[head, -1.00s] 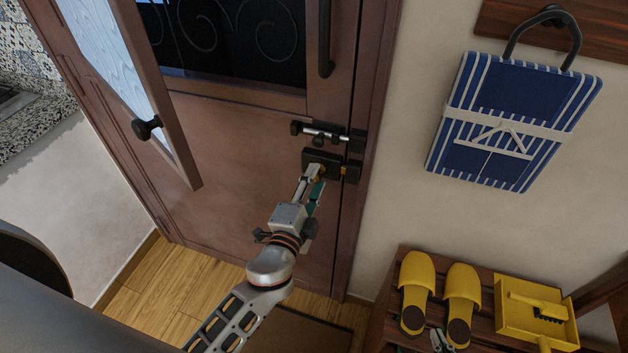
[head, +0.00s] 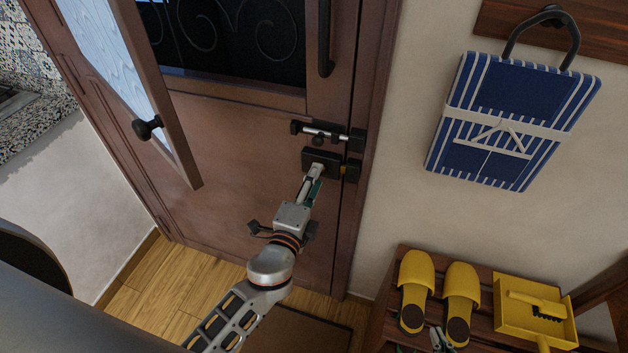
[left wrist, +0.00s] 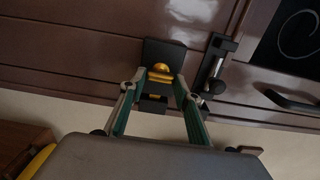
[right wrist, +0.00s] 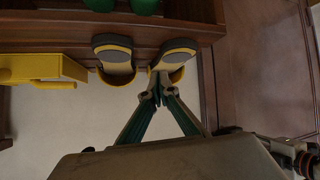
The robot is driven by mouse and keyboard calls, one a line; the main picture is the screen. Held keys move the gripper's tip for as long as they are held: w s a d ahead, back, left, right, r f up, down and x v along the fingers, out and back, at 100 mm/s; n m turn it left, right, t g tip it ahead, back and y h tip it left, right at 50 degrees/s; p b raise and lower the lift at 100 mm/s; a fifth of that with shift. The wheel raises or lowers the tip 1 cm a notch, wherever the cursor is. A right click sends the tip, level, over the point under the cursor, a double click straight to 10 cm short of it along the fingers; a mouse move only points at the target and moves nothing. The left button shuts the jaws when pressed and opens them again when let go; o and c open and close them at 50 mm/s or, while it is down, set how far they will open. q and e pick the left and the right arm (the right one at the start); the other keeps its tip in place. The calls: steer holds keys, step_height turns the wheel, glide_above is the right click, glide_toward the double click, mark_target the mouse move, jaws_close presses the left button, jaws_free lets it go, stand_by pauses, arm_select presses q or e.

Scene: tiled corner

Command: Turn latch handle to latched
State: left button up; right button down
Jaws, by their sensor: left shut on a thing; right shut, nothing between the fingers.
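The latch is a black box (head: 320,157) on the brown door, below a sliding bolt (head: 322,133). In the left wrist view the latch's black plate (left wrist: 163,54) carries a brass handle (left wrist: 160,71). A second brass piece (left wrist: 158,97) shows just below it, beside the black keeper. My left gripper (head: 314,173) is at the latch, with its fingers (left wrist: 159,78) on either side of the brass handle, shut on it. In the head view the gripper hides the handle. My right gripper (right wrist: 159,92) is shut and empty, away from the latch near the yellow slippers.
Yellow slippers (head: 462,290) and a yellow dustpan (head: 535,308) lie on a wooden rack at lower right. A blue striped bag (head: 513,115) hangs on the wall. An open panel with a black knob (head: 147,128) juts out left of the latch. A vertical door handle (head: 326,40) is above.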

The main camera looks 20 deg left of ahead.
arm_select(q)
steer(key=o, duration=1.1)
steer(key=shift+o, duration=0.2)
steer(key=shift+s, duration=0.1)
steer(key=s, duration=1.1)
steer(key=shift+s+a, duration=0.2)
steer(key=shift+s, duration=0.2)
steer(key=s+a+f+n+g+h, duration=0.1)
steer(key=s+f+n+g, duration=0.2)
steer(key=f+n, duration=0.4)
steer(key=s+a+f+n+g+h, duration=0.1)
steer(key=s+f+n+g, duration=0.3)
steer(key=f, duration=0.9)
steer(key=s+a+n, duration=0.1)
steer(key=n, duration=0.2)
steer(key=shift+s+a+f, duration=0.25)
steer(key=shift+s+f, duration=0.1)
